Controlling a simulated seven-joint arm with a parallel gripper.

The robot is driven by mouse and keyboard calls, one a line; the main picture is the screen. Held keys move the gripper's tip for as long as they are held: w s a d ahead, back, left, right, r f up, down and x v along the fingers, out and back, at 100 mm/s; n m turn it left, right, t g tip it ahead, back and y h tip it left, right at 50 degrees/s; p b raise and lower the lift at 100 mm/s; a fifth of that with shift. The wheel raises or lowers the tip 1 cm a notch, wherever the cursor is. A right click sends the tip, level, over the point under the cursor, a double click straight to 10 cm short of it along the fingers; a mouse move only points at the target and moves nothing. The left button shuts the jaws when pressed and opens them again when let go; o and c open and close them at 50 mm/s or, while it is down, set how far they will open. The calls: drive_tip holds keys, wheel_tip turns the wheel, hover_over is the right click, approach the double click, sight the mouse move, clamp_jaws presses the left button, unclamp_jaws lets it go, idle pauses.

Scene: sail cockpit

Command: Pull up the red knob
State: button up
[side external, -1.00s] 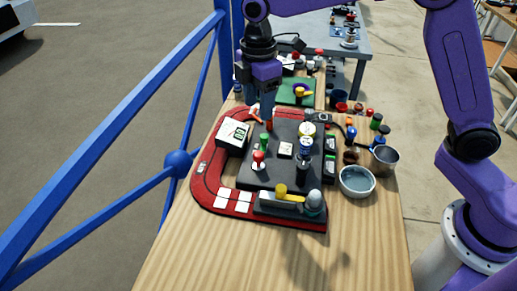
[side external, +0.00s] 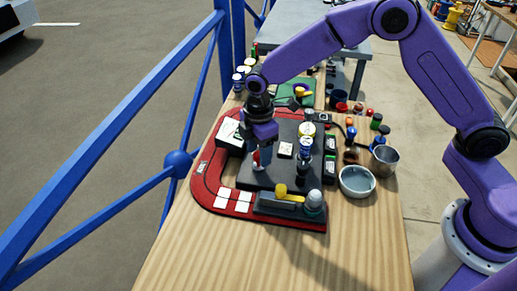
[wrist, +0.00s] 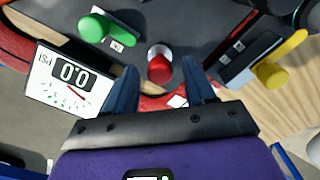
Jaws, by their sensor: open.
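The red knob (wrist: 160,68) has a pale ring around it and stands on the dark console (side external: 275,178). In the wrist view it lies between the two blue fingers of my gripper (wrist: 160,76), with a gap on each side. In the side view my gripper (side external: 262,160) points down over the left part of the console, and a bit of the red knob (side external: 256,156) shows beside a finger. My gripper is open and holds nothing. The side view does not show clearly how far the fingertips reach down around the knob.
A green knob (wrist: 93,27), a 0.0 PSI gauge (wrist: 68,80) and a yellow handle (wrist: 278,65) surround it. A blue-and-white can-like part (side external: 305,147) stands to the right. A bowl (side external: 357,181) and a metal cup (side external: 385,160) stand further right. The front wooden tabletop is clear.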

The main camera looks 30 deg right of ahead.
sight(258, 153)
drive_tip(key=shift+c, duration=0.4)
clamp_jaws()
drive_tip(key=shift+r, duration=1.2)
drive_tip(key=shift+o, duration=0.4)
unclamp_jaws()
wheel_tip(258, 153, up, 17)
drive_tip(key=shift+r, duration=0.2)
